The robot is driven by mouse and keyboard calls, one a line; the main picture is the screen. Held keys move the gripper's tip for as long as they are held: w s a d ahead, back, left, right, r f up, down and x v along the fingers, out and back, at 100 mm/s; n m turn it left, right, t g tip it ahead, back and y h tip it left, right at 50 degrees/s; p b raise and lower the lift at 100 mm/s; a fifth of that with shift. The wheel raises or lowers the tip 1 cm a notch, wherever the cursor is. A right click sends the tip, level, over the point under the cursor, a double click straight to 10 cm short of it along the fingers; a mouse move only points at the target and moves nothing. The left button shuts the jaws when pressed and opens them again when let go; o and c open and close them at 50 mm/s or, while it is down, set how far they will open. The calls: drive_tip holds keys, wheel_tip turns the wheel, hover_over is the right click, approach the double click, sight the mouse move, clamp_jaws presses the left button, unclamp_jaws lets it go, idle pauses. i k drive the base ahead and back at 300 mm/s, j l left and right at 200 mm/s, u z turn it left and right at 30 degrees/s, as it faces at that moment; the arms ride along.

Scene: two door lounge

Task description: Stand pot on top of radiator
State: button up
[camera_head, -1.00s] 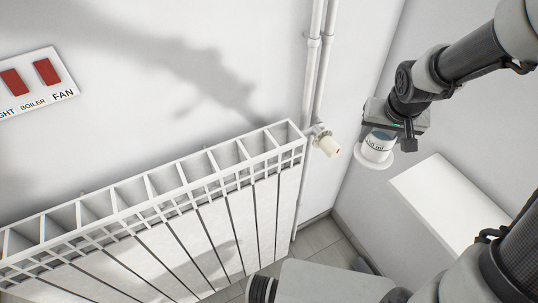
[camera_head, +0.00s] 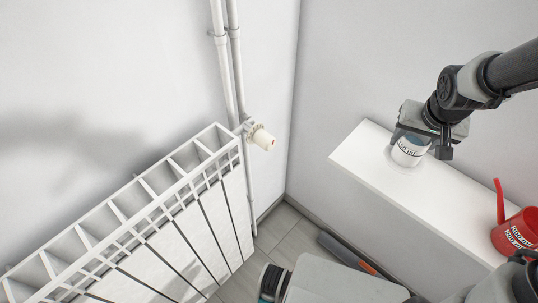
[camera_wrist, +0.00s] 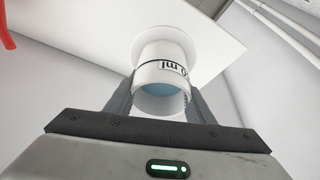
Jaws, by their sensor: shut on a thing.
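The pot (camera_head: 408,152) is a small white cup with a dark-lettered "ml" label and a wider white disc at its base. My gripper (camera_head: 416,140) is shut on it, over or near the white shelf at the right. In the wrist view the pot (camera_wrist: 161,78) sits between the two fingers, with something light blue inside. I cannot tell whether its base touches the shelf. The radiator (camera_head: 178,185) is white and ribbed, with an open slotted top, on the wall at the left. The gripper is well to the right of it.
The white shelf (camera_head: 372,170) runs along the right wall. A red watering can (camera_head: 515,232) with a volume label stands on its right part. White pipes (camera_head: 231,65) and a valve knob (camera_head: 263,139) are at the radiator's right end. A dark grey and orange object (camera_head: 345,255) lies on the tiled floor.

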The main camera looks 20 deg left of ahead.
sight(146, 188)
drive_tip(key=k+l+u, duration=0.1)
drive_tip(key=u, duration=0.7)
drive_tip(key=l+u, duration=0.15)
drive_tip(key=u, duration=0.2)
drive_tip(key=k+u, duration=0.1)
drive_tip(key=u, duration=0.65)
drive_tip(key=k+l, duration=0.05)
